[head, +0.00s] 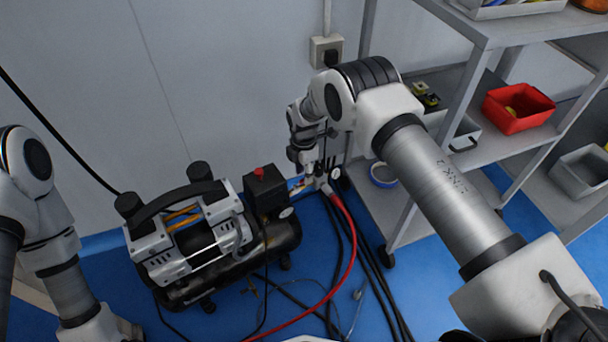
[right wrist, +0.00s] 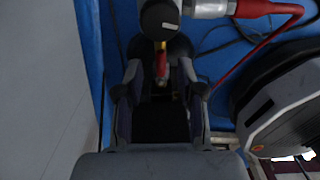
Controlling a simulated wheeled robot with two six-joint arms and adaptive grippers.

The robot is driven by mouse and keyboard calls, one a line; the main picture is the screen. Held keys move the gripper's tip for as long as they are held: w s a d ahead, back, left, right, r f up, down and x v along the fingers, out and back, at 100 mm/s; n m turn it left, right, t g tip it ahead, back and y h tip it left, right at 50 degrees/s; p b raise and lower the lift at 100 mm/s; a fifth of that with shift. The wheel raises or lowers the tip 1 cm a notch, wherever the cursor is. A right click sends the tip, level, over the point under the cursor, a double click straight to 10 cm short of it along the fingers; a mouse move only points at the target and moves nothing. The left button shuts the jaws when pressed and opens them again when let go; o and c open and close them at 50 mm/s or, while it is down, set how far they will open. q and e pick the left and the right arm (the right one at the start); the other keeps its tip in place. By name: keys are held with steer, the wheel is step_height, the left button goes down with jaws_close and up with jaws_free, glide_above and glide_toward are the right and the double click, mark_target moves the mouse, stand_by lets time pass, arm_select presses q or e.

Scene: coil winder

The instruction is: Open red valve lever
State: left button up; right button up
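The red valve lever (right wrist: 161,62) shows in the right wrist view, a small upright red piece just below a round black knob (right wrist: 160,18). My right gripper (right wrist: 160,80) is open, with one finger to each side of the lever. I see gaps between the lever and both fingers. In the head view my right gripper (head: 322,172) reaches down by the wall at the hose fitting, and the lever cannot be made out there. My left arm is at the left edge of the head view; its gripper is not in view.
An air compressor (head: 190,240) stands on the blue floor left of my right gripper. A red hose (head: 350,240) and black cables run across the floor. A grey shelf (head: 465,90) with a red bin (head: 518,108) stands at the right. A wall socket (head: 326,51) is behind.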

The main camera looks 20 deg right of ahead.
step_height(320, 180, up, 11)
steer(key=shift+f, duration=0.2)
